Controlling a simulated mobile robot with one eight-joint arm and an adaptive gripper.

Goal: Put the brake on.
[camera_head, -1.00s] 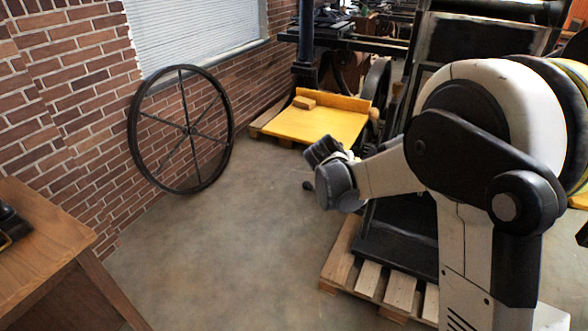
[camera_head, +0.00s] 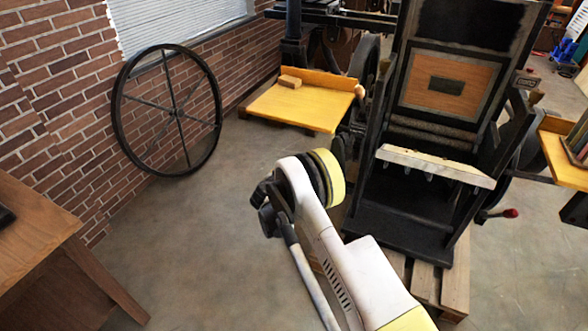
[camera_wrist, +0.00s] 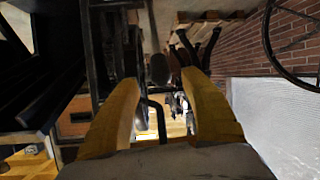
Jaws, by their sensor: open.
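The hand press (camera_head: 450,150) stands at the right in the head view, black with a wooden panel. No part of it is clearly marked as the brake. A lever with a red knob (camera_head: 511,213) sticks out low on its right side. In the wrist view, my gripper (camera_wrist: 160,82) is open, its two yellow fingers spread apart. A dark rounded knob or handle end (camera_wrist: 158,68) shows between the fingertips; I cannot tell whether it touches them. A bent black bar (camera_wrist: 158,115) shows lower between the fingers. In the head view my fingers are hidden by my arm.
A yellow board (camera_head: 300,108) with a small wooden block lies left of the press. A large spoked wheel (camera_head: 172,112) leans on the brick wall. A wooden table (camera_head: 35,255) is at the lower left. The press stands on a pallet (camera_head: 455,290). The floor between is clear.

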